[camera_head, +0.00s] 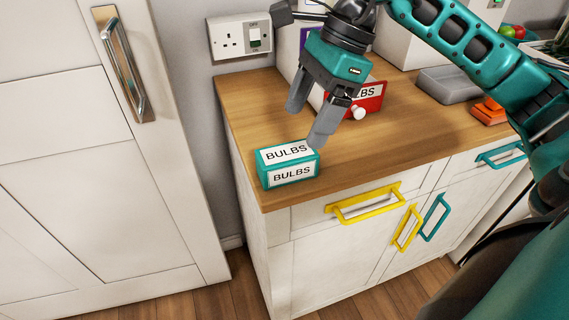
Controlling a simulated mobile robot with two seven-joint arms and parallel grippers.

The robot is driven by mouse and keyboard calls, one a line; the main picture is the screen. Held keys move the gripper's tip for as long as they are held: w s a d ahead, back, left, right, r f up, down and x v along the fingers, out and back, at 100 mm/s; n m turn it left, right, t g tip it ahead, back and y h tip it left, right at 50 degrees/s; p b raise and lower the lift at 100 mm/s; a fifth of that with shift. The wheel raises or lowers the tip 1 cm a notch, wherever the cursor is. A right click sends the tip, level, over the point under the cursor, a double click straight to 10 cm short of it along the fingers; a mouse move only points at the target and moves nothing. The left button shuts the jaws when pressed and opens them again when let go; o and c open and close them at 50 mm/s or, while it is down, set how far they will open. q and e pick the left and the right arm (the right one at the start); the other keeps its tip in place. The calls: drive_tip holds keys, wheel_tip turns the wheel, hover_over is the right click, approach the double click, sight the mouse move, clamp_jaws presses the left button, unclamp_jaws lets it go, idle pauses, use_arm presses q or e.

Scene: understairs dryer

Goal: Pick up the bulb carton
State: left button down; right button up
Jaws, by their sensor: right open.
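A teal carton with white BULBS labels (287,165) sits upright at the front left corner of the wooden worktop. A red carton (370,98) stands further back, its label partly hidden behind my gripper and reading "LBS". My right gripper (306,122) points down over the worktop, open with nothing between its fingers. It is just behind and above the teal carton, with one fingertip close to the carton's back right corner; I cannot tell whether they touch. My left gripper is not in view.
A grey tray (447,84) and an orange object (490,110) lie further right. A wall socket (241,37) is behind. A yellow drawer handle (365,203) juts from the front. The worktop's middle is clear.

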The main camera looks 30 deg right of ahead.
sight(290, 152)
drive_tip(key=x, duration=0.7)
drive_tip(key=shift+a+f+b, duration=0.2)
drive_tip(key=shift+f+b, duration=0.05)
drive_tip(key=shift+b, duration=0.15)
drive_tip(key=shift+a+f, duration=0.25)
drive_tip(key=shift+f, duration=0.3)
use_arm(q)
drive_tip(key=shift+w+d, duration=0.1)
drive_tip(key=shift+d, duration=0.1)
use_arm(e)
drive_tip(key=shift+c, duration=0.5)
drive_tip(key=c, duration=1)
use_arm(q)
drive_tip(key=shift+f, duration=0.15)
use_arm(e)
drive_tip(key=shift+r, duration=0.15)
